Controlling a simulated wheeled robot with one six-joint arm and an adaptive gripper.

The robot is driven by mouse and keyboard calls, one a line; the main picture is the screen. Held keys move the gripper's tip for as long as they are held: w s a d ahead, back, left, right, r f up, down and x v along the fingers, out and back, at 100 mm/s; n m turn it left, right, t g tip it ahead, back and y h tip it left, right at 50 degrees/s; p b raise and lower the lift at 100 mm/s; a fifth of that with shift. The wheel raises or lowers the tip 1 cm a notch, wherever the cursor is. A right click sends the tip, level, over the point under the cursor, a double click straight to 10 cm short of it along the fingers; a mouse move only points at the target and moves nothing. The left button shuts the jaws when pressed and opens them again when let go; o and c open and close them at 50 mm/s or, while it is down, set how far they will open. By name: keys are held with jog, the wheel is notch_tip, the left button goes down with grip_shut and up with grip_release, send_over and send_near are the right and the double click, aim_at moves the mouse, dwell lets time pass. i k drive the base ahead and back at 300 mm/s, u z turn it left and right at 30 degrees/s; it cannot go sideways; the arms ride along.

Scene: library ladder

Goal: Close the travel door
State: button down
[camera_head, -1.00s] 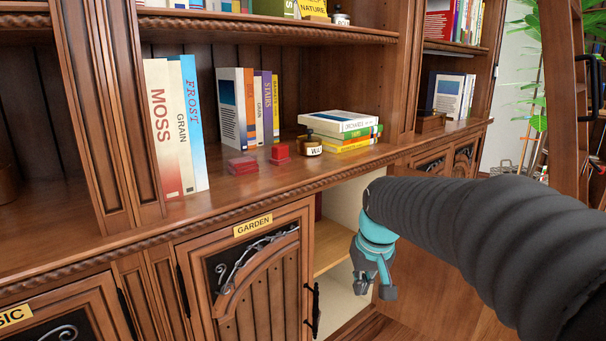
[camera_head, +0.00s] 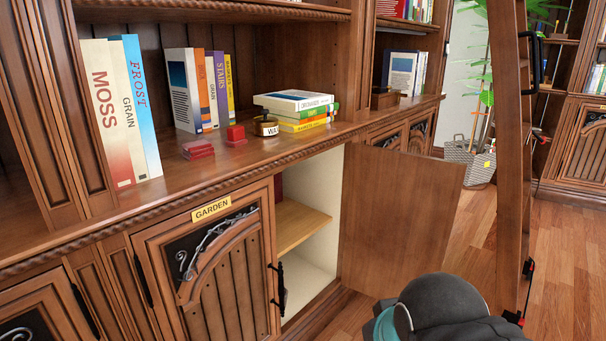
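A plain brown cabinet door (camera_head: 398,212) stands wide open at the right side of an open compartment (camera_head: 322,205). Its plain inner face shows; any name label on it is hidden, so I cannot read whether it says travel. The compartment has pale walls and a wooden shelf (camera_head: 300,225). My gripper (camera_head: 386,324) is at the bottom edge, in front of the open door's lower part. Only a teal part shows beside my dark arm; the fingers are hidden or cut off.
Above, the counter holds books (camera_head: 125,110), a stack of books (camera_head: 295,106), red boxes (camera_head: 198,149) and a small labelled jar (camera_head: 266,126). A wooden ladder (camera_head: 511,165) stands right of the open door. Wood floor (camera_head: 565,250) is clear at the right.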

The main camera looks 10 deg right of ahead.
aim_at(403, 206)
jog(key=z, duration=2.25)
jog(key=i, duration=4.5)
jog(key=u, duration=4.6)
